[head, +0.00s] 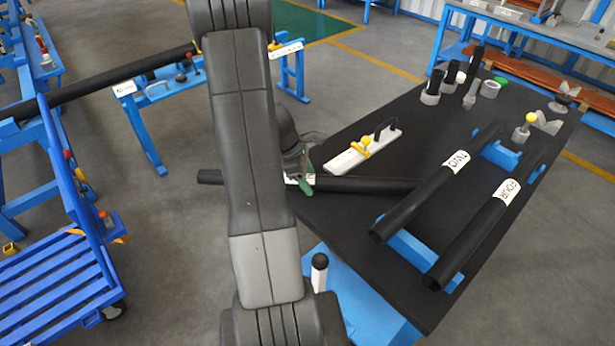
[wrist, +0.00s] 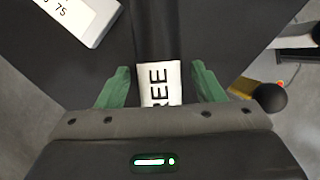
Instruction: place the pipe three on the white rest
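Pipe three (head: 365,185) is a black pipe lying across the left part of the black table, its left end sticking out past the table edge. In the wrist view the pipe (wrist: 158,35) runs between my green fingers, its white label showing "REE". My gripper (head: 303,183) is at the pipe near the table edge, partly hidden by my arm. In the wrist view my gripper (wrist: 160,85) is open, with a gap on each side of the pipe. A white block (head: 350,158) with a yellow knob and black handle lies behind the pipe; I cannot tell if it is the white rest.
Pipes TWO (head: 425,200) and FOUR (head: 485,230) lie on blue supports at the right. Several small fittings (head: 490,88) stand at the table's far end. Another long black pipe (head: 110,75) spans blue stands at the left. A blue slatted cart (head: 60,285) stands lower left.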

